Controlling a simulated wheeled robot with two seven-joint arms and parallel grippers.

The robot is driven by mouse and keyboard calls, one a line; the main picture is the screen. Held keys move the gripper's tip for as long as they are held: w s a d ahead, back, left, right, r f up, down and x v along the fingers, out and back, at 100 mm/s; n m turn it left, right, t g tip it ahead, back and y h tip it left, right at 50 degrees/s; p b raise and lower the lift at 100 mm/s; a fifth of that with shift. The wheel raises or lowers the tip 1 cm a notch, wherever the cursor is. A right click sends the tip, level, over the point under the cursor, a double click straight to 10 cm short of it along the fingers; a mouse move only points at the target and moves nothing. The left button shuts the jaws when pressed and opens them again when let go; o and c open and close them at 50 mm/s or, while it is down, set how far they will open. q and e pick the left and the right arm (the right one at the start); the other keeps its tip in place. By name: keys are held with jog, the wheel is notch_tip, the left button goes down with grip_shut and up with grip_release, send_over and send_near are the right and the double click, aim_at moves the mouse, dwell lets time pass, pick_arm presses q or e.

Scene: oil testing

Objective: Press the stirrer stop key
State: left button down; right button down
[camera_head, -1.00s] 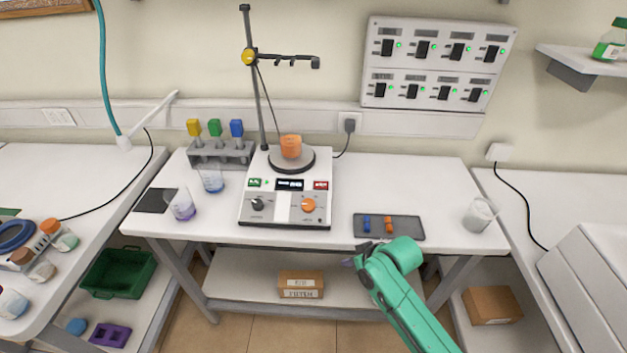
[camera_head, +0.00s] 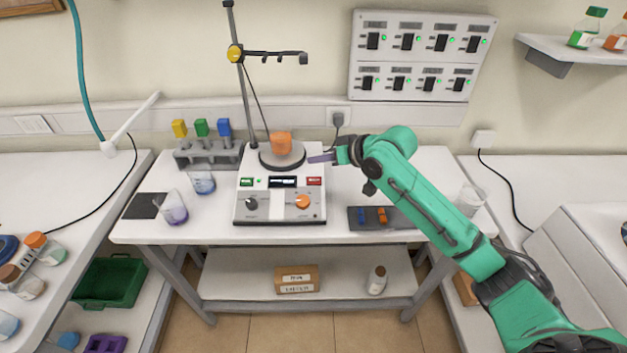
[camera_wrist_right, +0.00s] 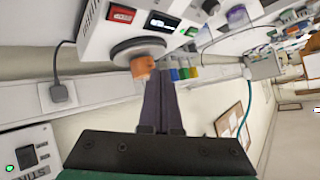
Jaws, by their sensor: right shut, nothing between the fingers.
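The stirrer (camera_head: 280,206) is a white box on the middle table with a round dark plate and an orange beaker (camera_head: 281,143) on it. Its red key (camera_head: 314,181) is at the right of the front panel, with a dark display (camera_head: 282,182) and a green key (camera_head: 247,182) to its left. The red key also shows in the right wrist view (camera_wrist_right: 122,14). My right gripper (camera_head: 322,158) is shut and empty, its fingers pointing left just behind and above the red key, apart from it. In the wrist view its fingers (camera_wrist_right: 160,82) reach toward the beaker (camera_wrist_right: 142,68). My left gripper is out of view.
A stand (camera_head: 243,80) rises behind the plate. A rack with coloured-top items (camera_head: 208,156) and beakers (camera_head: 173,207) stand to the left. A dark tray (camera_head: 368,222) lies to the right, below my forearm. A switch panel (camera_head: 420,55) is on the wall.

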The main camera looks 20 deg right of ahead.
jog(key=b, duration=0.7)
send_near(309, 179)
jog(key=w+a, duration=0.1)
jog(key=w+a+f, duration=0.1)
jog(key=w+a, duration=0.1)
jog(key=shift+w+a, duration=0.1)
jog(key=shift+a, duration=0.1)
jog(key=shift+w+f, duration=0.2)
jog(key=shift+f, duration=0.25)
dwell(0.8)
jog(key=shift+w+d+f, duration=0.1)
jog(key=shift+w+f, duration=0.05)
jog(key=shift+f, duration=0.2)
jog(key=shift+w+f, duration=0.1)
jog(key=shift+f, duration=0.35)
dwell(0.5)
jog(key=shift+r, duration=0.1)
jog(key=shift+s+r+p, duration=0.3)
jog(key=shift+r+p, duration=0.4)
jog(key=shift+p, duration=0.2)
